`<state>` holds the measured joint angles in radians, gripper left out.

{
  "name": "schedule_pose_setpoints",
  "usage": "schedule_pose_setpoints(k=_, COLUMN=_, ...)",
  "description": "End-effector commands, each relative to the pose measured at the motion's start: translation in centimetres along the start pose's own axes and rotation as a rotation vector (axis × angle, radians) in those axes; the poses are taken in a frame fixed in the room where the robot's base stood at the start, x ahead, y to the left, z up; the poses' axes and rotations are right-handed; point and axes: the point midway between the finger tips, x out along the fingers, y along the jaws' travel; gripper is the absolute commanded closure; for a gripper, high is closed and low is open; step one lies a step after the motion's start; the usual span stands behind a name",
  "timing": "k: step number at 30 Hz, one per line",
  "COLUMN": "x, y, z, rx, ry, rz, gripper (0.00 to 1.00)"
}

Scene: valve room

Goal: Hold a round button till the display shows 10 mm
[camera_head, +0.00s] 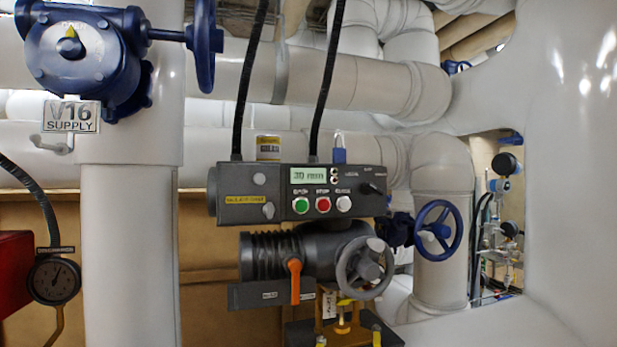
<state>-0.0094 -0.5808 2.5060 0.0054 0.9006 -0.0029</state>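A dark grey valve actuator box (235,207) hangs in the middle of the view. Its lit greenish display (314,175) appears to read 30 mm. Below the display is a row of round buttons: a green button (301,205) on the left, labelled OPEN as far as I can read, a red button (323,204) labelled STOP in the middle, and a white button (344,203) on the right, whose label looks like CLOSE. Nothing touches or covers the buttons. My gripper is not in view.
Below the box are a grey handwheel (365,268) and an orange lever (295,281). A black knob (371,188) sits at the box's right end. Black cables rise from its top. A blue handwheel (438,231) and white pipes (130,250) stand around it. The space before the buttons looks clear.

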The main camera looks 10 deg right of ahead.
Motion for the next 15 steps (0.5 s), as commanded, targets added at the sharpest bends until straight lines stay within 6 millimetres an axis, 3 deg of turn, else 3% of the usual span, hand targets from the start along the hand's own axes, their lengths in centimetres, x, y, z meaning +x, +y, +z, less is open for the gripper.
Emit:
schedule_pose_setpoints(k=2, x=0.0, y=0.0, z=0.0, rx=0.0, ry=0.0, rz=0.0, gripper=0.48)
schedule_pose_setpoints(k=15, x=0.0, y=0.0, z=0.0, rx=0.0, ry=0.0, rz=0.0, gripper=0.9)
